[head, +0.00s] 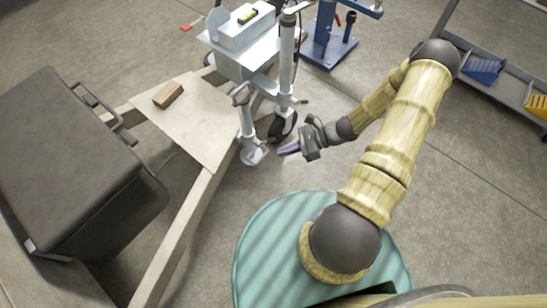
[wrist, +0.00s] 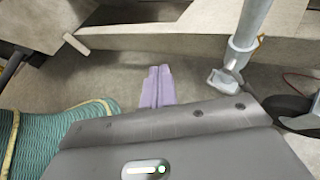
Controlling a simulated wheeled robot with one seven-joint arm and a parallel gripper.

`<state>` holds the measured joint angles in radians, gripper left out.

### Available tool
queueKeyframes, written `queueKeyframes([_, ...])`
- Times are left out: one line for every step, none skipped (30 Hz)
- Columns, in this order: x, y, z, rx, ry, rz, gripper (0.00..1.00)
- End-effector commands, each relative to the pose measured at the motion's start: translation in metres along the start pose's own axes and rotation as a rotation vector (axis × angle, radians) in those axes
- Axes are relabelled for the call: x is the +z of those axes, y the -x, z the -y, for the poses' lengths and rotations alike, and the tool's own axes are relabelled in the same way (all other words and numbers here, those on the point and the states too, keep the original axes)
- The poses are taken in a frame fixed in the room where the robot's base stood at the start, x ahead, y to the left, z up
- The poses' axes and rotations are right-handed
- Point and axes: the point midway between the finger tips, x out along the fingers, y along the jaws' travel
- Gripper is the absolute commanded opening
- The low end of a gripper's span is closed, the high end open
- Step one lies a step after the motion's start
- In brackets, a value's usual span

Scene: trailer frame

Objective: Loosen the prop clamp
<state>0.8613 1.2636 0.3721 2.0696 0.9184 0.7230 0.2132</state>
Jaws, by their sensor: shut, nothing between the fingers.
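The prop (head: 246,121) is a pale grey tube with a flat foot on the floor, beside the trailer frame. Its clamp (head: 242,94) appears to be the grey collar near the tube's top; its handle is too small to make out. In the wrist view, the prop tube (wrist: 250,25) and its foot (wrist: 226,82) are at the upper right, and the clamp is not clearly visible. The shut fingers also show in the wrist view (wrist: 157,84).
A jockey wheel (head: 283,126) stands just right of the prop, close to my gripper. The frame beam (head: 187,222) runs left of it. A wooden block (head: 168,95) lies on the deck plate (head: 190,125). A dark box (head: 75,165) fills the left.

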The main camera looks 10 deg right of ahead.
Motion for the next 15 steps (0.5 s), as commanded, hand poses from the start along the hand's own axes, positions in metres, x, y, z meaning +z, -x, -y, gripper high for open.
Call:
queueKeyframes([-0.031,-0.016,0.007,-0.040,-0.062,0.057,0.00])
queueKeyframes([-0.041,-0.021,0.011,-0.064,-0.097,0.088,0.00])
queueKeyframes([-0.054,-0.028,0.017,-0.097,-0.143,0.131,0.00])
queueKeyframes([-0.064,-0.032,0.021,-0.122,-0.176,0.164,0.00])
queueKeyframes([-0.073,-0.037,0.026,-0.147,-0.210,0.197,0.00])
queueKeyframes([-0.087,-0.043,0.032,-0.181,-0.256,0.241,0.00])
queueKeyframes([-0.097,-0.046,0.037,-0.207,-0.289,0.275,0.00])
queueKeyframes([-0.107,-0.050,0.042,-0.233,-0.323,0.309,0.00])
queueKeyframes([-0.120,-0.054,0.048,-0.268,-0.368,0.355,0.00])
queueKeyframes([-0.131,-0.058,0.053,-0.295,-0.400,0.390,0.00])
queueKeyframes([-0.141,-0.061,0.058,-0.321,-0.432,0.426,0.00])
queueKeyframes([-0.155,-0.065,0.065,-0.357,-0.476,0.473,0.00])
queueKeyframes([-0.166,-0.067,0.070,-0.384,-0.509,0.509,0.00])
queueKeyframes([-0.176,-0.070,0.074,-0.409,-0.541,0.546,0.00])
queueKeyframes([-0.190,-0.073,0.081,-0.444,-0.582,0.594,0.00])
